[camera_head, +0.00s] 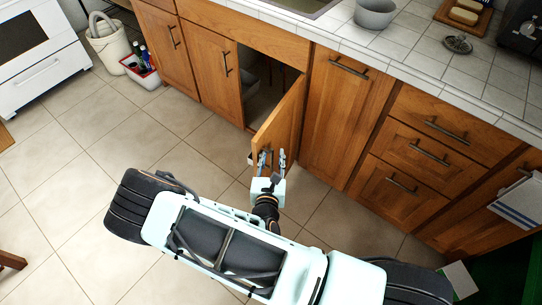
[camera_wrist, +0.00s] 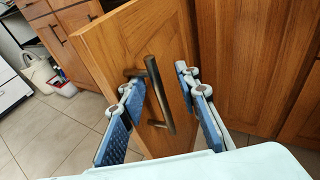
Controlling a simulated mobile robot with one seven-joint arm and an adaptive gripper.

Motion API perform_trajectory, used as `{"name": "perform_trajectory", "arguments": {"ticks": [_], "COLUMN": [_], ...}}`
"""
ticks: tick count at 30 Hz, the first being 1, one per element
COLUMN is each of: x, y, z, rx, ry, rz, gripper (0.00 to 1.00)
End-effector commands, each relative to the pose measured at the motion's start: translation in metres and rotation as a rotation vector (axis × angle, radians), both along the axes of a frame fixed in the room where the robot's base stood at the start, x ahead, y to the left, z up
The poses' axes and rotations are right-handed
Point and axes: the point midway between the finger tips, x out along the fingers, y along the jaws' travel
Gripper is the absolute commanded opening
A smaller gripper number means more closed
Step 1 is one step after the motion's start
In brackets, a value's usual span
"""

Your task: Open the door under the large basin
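The wooden door (camera_head: 280,115) under the large basin (camera_head: 302,5) stands open, swung out from the cabinet with its dark opening (camera_head: 265,85) showing. In the wrist view the door (camera_wrist: 115,50) fills the middle, with a dark metal bar handle (camera_wrist: 160,95) on its face. My gripper (camera_head: 271,158) is at the door's outer end. In the wrist view its two blue-padded fingers (camera_wrist: 158,80) are spread apart, one on each side of the handle. I see no finger closed on the handle.
Closed doors and drawers (camera_head: 413,152) line the cabinet to the right. A closed door (camera_head: 213,68) is left of the opening. A white bucket (camera_head: 110,50) and a red-and-white bin (camera_head: 141,72) stand further left. The tiled floor (camera_head: 110,130) at left is clear.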

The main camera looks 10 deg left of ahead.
Motion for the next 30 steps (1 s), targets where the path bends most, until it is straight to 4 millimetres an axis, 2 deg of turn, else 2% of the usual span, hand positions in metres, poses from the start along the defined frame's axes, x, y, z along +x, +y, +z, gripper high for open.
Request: {"name": "perform_trajectory", "arguments": {"ticks": [1,2,8,30], "x": [0.015,0.003,-0.001,-0.027], "y": [0.020,-0.001,-0.009,-0.058], "z": [0.069,0.010,0.010,0.005], "rx": [0.054,0.010,0.005,-0.005], "ry": [-0.205,-0.013,-0.013,-0.006], "rz": [0.066,-0.007,-0.007,-0.009], "gripper": [0.25,0.25,0.25,0.25]}}
